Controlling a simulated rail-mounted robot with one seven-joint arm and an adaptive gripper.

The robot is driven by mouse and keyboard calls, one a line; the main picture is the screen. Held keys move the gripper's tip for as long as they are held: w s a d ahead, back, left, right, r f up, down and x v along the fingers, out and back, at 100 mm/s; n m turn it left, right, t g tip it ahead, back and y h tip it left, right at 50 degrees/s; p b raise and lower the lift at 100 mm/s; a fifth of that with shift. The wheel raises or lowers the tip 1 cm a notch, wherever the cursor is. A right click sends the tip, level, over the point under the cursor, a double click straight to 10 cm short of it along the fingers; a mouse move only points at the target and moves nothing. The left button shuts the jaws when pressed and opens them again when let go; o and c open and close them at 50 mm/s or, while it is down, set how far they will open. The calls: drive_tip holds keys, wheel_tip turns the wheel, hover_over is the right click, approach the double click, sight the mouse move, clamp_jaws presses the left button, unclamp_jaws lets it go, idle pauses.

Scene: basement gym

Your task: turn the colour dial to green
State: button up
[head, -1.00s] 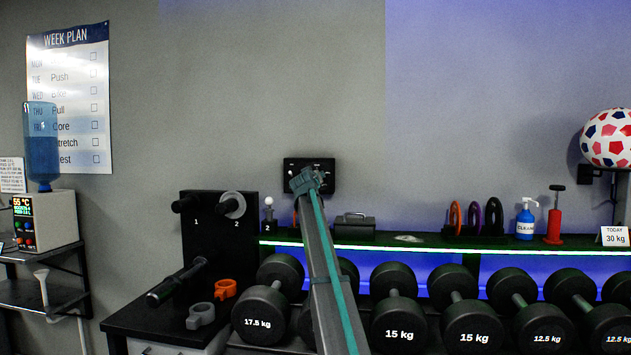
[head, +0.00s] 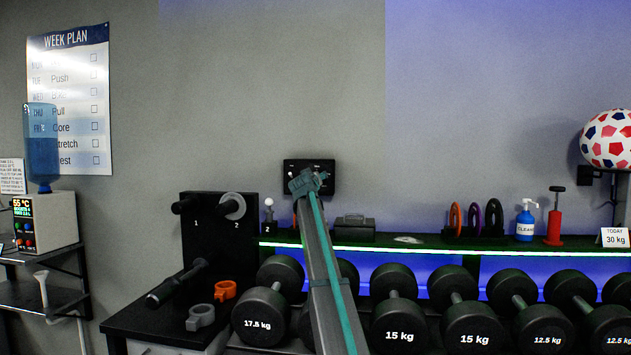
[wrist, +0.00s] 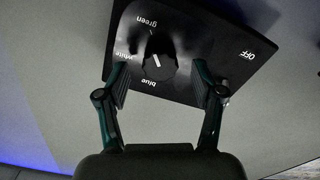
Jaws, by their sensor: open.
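The colour dial (wrist: 157,62) is a dark round knob with a short white mark, on a black wall panel (wrist: 185,22) lettered green, white, blue and OFF. In the wrist view my gripper (wrist: 160,74) is open, one finger on each side of the knob's lower part. I cannot tell whether the fingers touch it. In the head view the panel (head: 327,172) is on the wall above the shelf, and my gripper (head: 307,182) covers its middle, hiding the dial.
Below the panel runs a shelf with a pale green-white light strip (head: 400,249) and a blue glow beneath. Several dumbbells (head: 397,310) sit lower. The wall around the panel is clear.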

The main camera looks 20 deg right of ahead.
drive_tip(key=v, duration=1)
drive_tip(key=shift+s+a, duration=0.2)
drive_tip(key=shift+s, duration=0.05)
